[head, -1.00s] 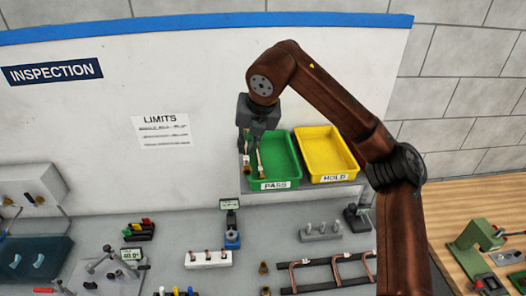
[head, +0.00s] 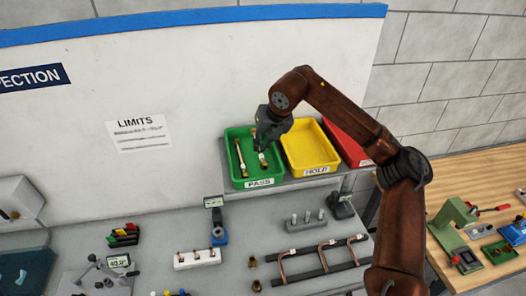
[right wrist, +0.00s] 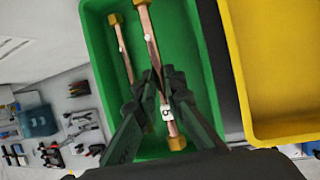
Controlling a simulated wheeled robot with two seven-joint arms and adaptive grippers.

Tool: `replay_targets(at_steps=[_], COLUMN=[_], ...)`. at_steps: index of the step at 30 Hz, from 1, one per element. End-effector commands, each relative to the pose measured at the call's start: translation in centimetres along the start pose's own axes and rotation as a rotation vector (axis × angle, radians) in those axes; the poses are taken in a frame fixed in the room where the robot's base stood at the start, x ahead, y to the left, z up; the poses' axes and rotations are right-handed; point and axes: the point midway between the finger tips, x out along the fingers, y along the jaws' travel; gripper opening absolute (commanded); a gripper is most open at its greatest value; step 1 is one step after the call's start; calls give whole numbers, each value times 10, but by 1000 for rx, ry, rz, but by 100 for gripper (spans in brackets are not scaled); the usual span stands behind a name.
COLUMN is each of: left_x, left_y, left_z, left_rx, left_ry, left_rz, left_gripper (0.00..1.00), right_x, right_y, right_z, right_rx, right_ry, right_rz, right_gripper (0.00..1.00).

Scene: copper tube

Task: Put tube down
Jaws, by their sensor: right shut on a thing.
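My right gripper (head: 260,146) is over the right half of the green PASS tray (head: 229,163). It is shut on a copper tube (head: 263,160) with brass ends and a white tag. In the right wrist view, the fingers (right wrist: 158,82) pinch this tube (right wrist: 171,127) around its middle. I cannot tell whether it touches the tray floor. A second copper tube (head: 239,157) lies in the left half of the tray, beside the held one and apart from it; it also shows in the right wrist view (right wrist: 122,45). My left gripper is not in view.
The yellow HOLD tray (head: 297,165) stands right of the green one, with a red tray (head: 347,144) beyond. The wall board (head: 70,110) rises behind.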

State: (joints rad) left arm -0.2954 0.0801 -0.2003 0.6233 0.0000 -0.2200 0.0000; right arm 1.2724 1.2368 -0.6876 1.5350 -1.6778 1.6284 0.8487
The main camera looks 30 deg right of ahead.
Motion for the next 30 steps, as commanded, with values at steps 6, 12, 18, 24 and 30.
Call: replay_targets(at_steps=[6,12,18,24,30], left_x=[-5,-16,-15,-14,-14], left_y=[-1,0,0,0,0], left_z=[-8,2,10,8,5], left_rx=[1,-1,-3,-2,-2], left_ry=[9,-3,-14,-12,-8], left_rz=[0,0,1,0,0], left_gripper=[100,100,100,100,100], right_x=[14,34,38,40,39], right_y=[-13,-16,-17,-17,-17], right_z=[-1,-10,-11,-12,-12], right_rx=[0,0,0,0,0], right_ry=[2,-1,-1,0,0], right_rz=[-2,0,1,0,0], right_gripper=[0,0,0,12,17])
